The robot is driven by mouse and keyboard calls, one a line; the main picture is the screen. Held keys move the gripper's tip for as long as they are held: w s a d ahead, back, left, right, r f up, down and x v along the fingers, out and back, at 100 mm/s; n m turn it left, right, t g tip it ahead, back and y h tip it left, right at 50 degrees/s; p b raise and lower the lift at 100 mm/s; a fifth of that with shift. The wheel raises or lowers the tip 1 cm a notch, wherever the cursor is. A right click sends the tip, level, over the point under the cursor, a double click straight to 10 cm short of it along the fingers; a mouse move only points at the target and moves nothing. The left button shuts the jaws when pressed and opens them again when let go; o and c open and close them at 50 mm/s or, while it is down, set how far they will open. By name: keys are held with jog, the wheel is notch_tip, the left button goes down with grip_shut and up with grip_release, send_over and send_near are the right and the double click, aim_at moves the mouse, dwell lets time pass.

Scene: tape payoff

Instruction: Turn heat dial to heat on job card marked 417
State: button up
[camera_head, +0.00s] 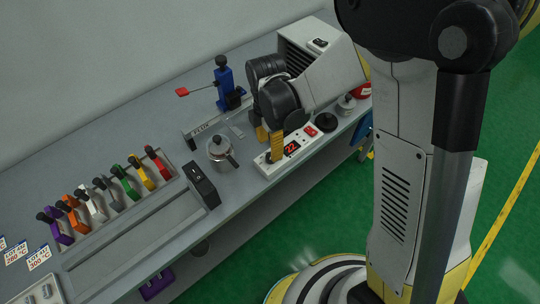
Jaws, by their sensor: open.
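The job cards stand at the bench's left edge: one card (15,253) seems to read 260 °C, another (39,257) seems to read 300 °C. A third is cut off by the frame. Their lot numbers are too small to read surely. A white control box (267,168) near the bench front has a lit red display (291,148), seemingly starting with 22, and a red switch (310,131). I cannot make out the heat dial; my gripper covers part of the box. My gripper (270,141) is open, its yellow fingers pointing down at the box's left part. Contact cannot be told.
A metal pot (219,153) stands left of the box. A blue post with a red-tipped lever (224,88) stands behind. Several coloured handles (118,186) line a rack at left. A black disc (326,122) and small can (346,104) lie right of the box.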

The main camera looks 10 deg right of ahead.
aim_at(270, 155)
notch_tip(270, 155, down, 5)
jog(key=shift+s+r+b, duration=0.1)
jog(key=shift+s+b, duration=0.05)
jog(key=shift+b, duration=0.4)
jog(key=shift+c, duration=0.5)
grip_shut()
